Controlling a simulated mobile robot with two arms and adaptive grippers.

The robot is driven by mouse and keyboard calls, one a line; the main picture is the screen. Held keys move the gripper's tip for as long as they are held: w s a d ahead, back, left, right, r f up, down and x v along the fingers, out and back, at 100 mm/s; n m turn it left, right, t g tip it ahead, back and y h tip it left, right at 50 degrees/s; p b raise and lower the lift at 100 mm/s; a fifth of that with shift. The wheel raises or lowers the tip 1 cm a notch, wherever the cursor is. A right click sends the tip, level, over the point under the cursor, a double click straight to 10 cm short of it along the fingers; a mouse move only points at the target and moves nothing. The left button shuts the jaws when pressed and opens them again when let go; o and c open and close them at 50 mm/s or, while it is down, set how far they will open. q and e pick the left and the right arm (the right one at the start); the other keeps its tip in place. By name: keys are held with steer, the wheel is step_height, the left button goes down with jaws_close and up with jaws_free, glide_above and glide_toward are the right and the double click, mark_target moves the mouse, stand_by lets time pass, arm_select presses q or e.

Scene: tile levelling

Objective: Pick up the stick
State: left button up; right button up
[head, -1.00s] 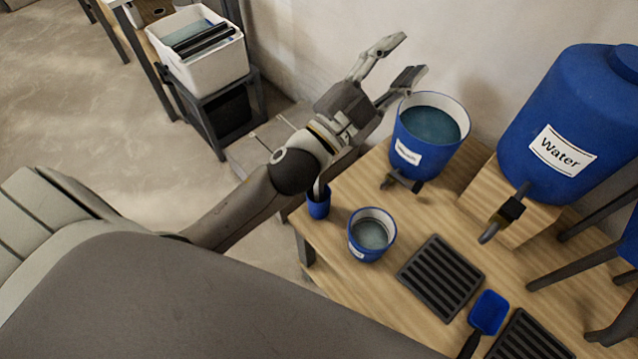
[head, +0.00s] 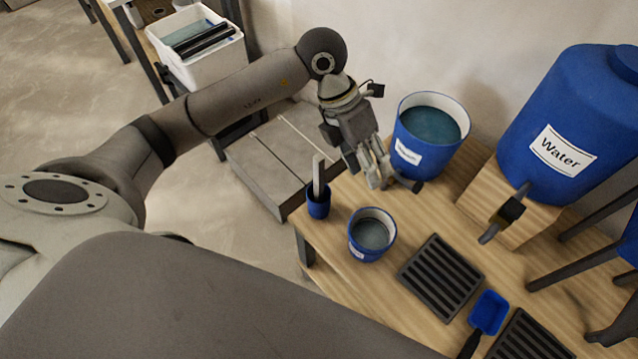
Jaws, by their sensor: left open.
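A light grey stick (head: 317,175) stands nearly upright in a small blue cup (head: 318,206) at the table's left corner. My left gripper (head: 391,186) is open and empty, pointing down over the table. It is to the right of the stick and apart from it, just left of the large blue bucket (head: 407,152). My right gripper is not in view.
A smaller blue bucket (head: 367,254) with grey contents stands in front of my gripper. A blue water tank (head: 572,120) sits on a wooden block at right. Black grates (head: 441,277) and a blue scoop (head: 489,312) lie on the wooden table (head: 400,222).

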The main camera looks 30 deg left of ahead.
mark_target(319, 165)
arm_select(q)
steer(key=a+y, duration=0.1)
steer(key=a, duration=0.2)
steer(key=w+a+n+y, duration=0.1)
steer(key=a+y, duration=0.1)
steer(key=a, duration=0.2)
steer(key=w+a+y, duration=0.1)
steer(key=a+y, duration=0.1)
steer(key=a, duration=0.2)
steer(key=shift+w+a+r, duration=0.1)
steer(key=shift+r, duration=0.05)
step_height(319, 165, down, 5)
steer(key=shift+a+r+p, duration=0.15)
steer(key=shift+r+p, duration=0.05)
steer(key=shift+p, duration=0.15)
steer(key=f, duration=0.1)
steer(key=f+p, duration=0.1)
steer(key=f, duration=0.3)
steer(key=shift+s+d+f+p, duration=0.2)
steer(key=shift+s+f+p, duration=0.05)
steer(key=shift+p, duration=0.1)
steer(key=shift+f, duration=0.3)
jaws_close()
